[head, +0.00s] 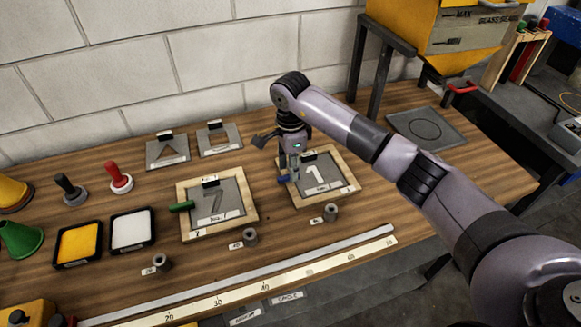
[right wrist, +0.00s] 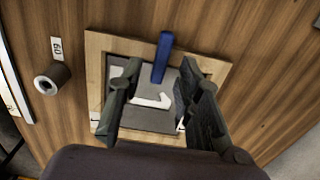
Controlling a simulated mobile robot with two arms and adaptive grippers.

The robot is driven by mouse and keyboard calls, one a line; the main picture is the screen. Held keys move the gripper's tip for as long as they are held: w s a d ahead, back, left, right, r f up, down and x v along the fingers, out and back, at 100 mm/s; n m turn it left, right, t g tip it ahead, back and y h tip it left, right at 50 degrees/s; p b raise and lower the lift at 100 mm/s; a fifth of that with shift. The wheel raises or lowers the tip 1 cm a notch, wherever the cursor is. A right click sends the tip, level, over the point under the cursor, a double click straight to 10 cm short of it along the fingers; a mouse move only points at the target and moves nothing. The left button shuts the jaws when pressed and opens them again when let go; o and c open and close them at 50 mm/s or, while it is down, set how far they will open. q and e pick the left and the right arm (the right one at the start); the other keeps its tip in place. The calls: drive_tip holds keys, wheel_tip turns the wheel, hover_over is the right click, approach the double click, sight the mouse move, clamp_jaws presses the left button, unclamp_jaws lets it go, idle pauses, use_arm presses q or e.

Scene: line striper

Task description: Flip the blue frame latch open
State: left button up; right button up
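The blue latch (head: 283,179) sits at the left side of a wooden frame (head: 345,190) that holds a grey stencil plate with a "1". In the right wrist view the blue latch (right wrist: 162,57) is a straight bar lying across the frame's border (right wrist: 215,70), one end over the plate and the other outside. My right gripper (head: 290,170) is above the frame's left side, pointing down. In the right wrist view its fingers (right wrist: 160,70) are spread, with the latch showing in the gap between them. I cannot tell whether they touch it. My left gripper is out of view.
A second frame (head: 250,210) with a green latch (head: 182,206) and a "7" plate lies to the left. Metal weights (head: 330,212) stand in front of the frames. A long ruler (head: 300,272) runs along the table's front. A yellow hopper (head: 420,30) stands at the back right.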

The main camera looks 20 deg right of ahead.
drive_tip(key=shift+f, duration=1.05)
drive_tip(key=shift+c, duration=0.6)
clamp_jaws()
